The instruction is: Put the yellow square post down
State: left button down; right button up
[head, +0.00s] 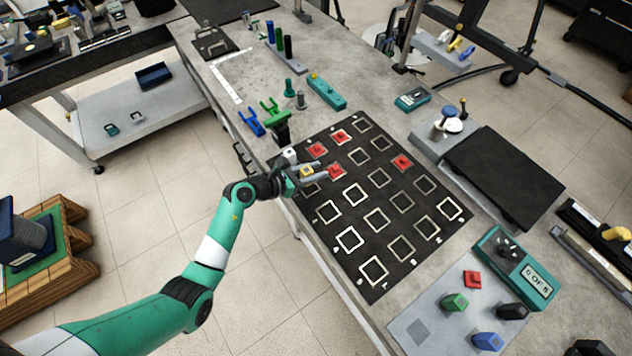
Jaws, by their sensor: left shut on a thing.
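The yellow square post (306,171) shows as a small yellow top between the fingers of my left gripper (316,172). The gripper is shut on it, over the left edge of the black mat (372,291) with its grid of white-outlined squares. The post's lower part is hidden, so I cannot tell whether it touches the mat. A red square piece (336,172) is just right of the fingertips. Two more red pieces (317,150) (341,136) lie behind, and another red piece (402,162) lies farther right. My right gripper is not in view.
A grey tray (405,327) at the lower right carries red, green, black and blue pieces. A teal counter box (517,268) stands beside it. Blue and green forked holders (272,111) stand behind my gripper. Many outlined squares at the mat's front are bare.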

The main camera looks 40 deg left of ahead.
pick_arm(q)
jog(key=shift+w+a+f, duration=0.2)
jog(key=shift+w+f, duration=0.15)
jog(key=shift+f, duration=0.25)
jog(key=f+b, duration=0.1)
jog(key=f, duration=0.1)
jog(key=b, duration=0.1)
jog(key=shift+w+a+f+b, duration=0.1)
jog(key=shift+w+f+b, duration=0.2)
jog(key=shift+f, duration=0.1)
jog(key=shift+s+f, duration=0.1)
jog(key=shift+f, duration=0.25)
jog(key=shift+r, duration=0.15)
jog(key=shift+f, duration=0.2)
jog(key=c, duration=0.6)
grip_release()
jog(key=shift+o, duration=0.2)
jog(key=shift+r, duration=0.1)
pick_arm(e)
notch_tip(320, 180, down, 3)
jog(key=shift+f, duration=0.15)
